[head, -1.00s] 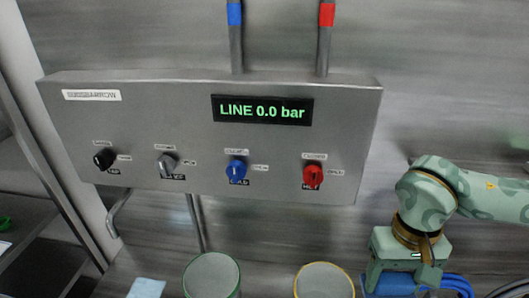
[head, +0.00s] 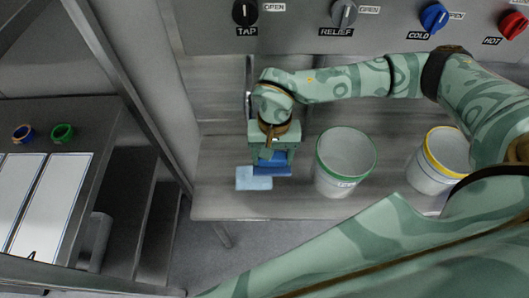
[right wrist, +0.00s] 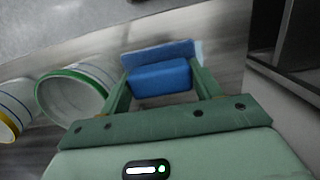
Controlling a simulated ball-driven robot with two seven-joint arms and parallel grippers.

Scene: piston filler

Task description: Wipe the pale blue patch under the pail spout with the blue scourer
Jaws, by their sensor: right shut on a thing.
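The pale blue patch (head: 254,182) lies on the steel bench at the left, below the tap pipe. My right gripper (head: 270,160) is over it, shut on the blue scourer (head: 272,169). In the right wrist view the scourer (right wrist: 160,78) sits between the two fingers, and the pale blue patch (right wrist: 197,48) shows past its far side and right end. The scourer overlaps part of the patch; I cannot tell whether it touches it. My left gripper is not in view.
A green-rimmed pail (head: 345,162) stands just right of my right gripper, with a yellow-rimmed pail (head: 438,160) further right. The valve panel (head: 300,30) is above.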

